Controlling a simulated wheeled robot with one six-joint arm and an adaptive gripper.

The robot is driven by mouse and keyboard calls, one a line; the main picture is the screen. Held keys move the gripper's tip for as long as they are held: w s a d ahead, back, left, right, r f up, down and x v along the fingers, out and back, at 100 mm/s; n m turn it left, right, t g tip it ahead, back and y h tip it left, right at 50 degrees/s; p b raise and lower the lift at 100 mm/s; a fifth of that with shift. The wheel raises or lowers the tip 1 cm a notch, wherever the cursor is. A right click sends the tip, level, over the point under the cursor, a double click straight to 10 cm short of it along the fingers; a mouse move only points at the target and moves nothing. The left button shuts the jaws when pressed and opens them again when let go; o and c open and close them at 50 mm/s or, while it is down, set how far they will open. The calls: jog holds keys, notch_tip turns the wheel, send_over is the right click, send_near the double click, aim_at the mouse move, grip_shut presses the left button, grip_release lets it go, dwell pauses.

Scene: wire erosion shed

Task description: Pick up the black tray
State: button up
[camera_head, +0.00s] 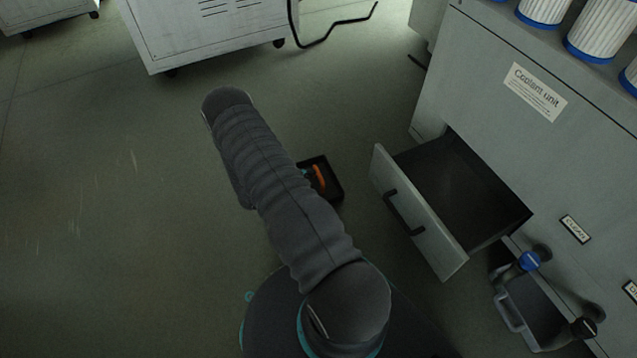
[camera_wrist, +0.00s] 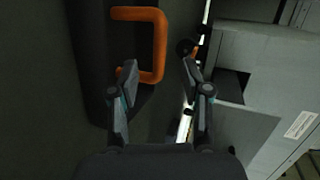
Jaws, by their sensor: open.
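The black tray (camera_head: 332,183) is on the floor in the head view, just left of the open drawer; my arm hides part of it. An orange handle (camera_head: 319,175) shows at the tray. In the wrist view the dark tray (camera_wrist: 92,60) fills the upper left, with its orange U-shaped handle (camera_wrist: 159,45) extending to the right. My gripper (camera_wrist: 160,70) is open, with one fingertip on each side of the handle's outer bar in the picture. I cannot tell whether a finger touches it. In the head view my gripper is mostly hidden behind my arm.
A grey coolant unit (camera_head: 480,95) stands at the right with its drawer (camera_head: 412,215) pulled out and empty. Below it are a container with a handle (camera_head: 530,310) and valves with blue and black knobs. A wheeled cabinet (camera_head: 205,30) stands at the back. The left floor is clear.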

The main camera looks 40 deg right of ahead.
aim_at(319, 172)
jog(key=shift+b+x, duration=0.3)
jog(key=shift+x, duration=2.65)
jog(key=shift+w, duration=0.15)
grip_shut()
